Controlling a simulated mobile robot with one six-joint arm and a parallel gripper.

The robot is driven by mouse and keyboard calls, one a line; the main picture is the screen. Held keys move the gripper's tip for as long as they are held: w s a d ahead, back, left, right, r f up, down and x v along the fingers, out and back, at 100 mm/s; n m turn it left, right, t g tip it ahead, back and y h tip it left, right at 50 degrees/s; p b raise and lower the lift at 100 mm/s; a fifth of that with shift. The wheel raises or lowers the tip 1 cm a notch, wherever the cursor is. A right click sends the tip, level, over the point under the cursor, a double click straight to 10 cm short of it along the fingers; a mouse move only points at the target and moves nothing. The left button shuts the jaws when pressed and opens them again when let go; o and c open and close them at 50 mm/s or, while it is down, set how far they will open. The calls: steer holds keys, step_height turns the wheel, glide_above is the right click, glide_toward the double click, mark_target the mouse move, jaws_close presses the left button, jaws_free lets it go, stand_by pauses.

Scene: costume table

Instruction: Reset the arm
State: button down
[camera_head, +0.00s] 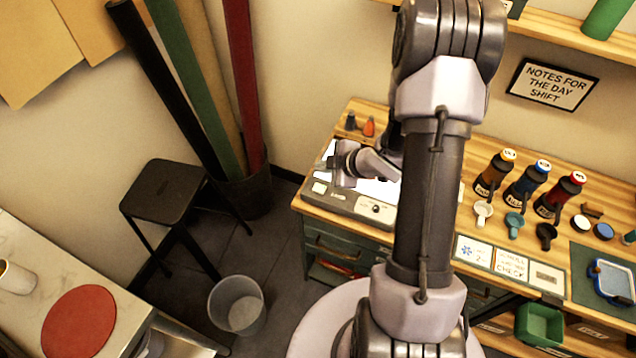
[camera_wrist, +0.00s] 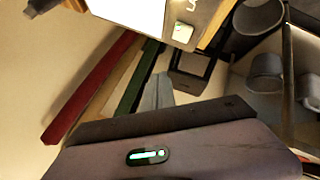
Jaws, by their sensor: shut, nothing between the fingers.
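My arm rises through the middle of the camera_head view and partly hides the wooden table (camera_head: 310,200). My gripper (camera_head: 328,162) appears at the left of the arm, in front of or above the grey device with a white top (camera_head: 345,200) at the table's left end. The gap between them is hard to judge. In the camera_wrist view the closed grey fingers (camera_wrist: 160,88) show beyond my wrist housing, which has a green light. The gripper is shut with nothing held.
Several bottles (camera_head: 525,180) and scoops stand on the table's right part, with a blue-rimmed tray (camera_head: 612,280) at far right. A black stool (camera_head: 165,190), bin (camera_head: 238,305) and fabric rolls (camera_head: 243,80) stand left. A counter with a red disc (camera_head: 78,322) is lower left.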

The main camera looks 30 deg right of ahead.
steer(key=s+a+r+m+h+b, duration=0.1)
steer(key=s+r+m+h+b, duration=0.15)
steer(key=r+m, duration=0.4)
steer(key=s+r+m+h+b, duration=0.1)
steer(key=r+m+h+b, duration=0.2)
steer(key=r, duration=0.6)
steer(key=s+a+r+m+g+y+b, duration=0.2)
steer(key=s+a+m, duration=0.6)
steer(key=s+a, duration=0.9)
steer(key=shift+s+a+r+g+y, duration=0.2)
steer(key=shift+s+r+g+y, duration=0.2)
steer(key=shift+s+r+y, duration=0.65)
steer(key=shift+w+d+f, duration=0.1)
steer(key=shift+w, duration=0.05)
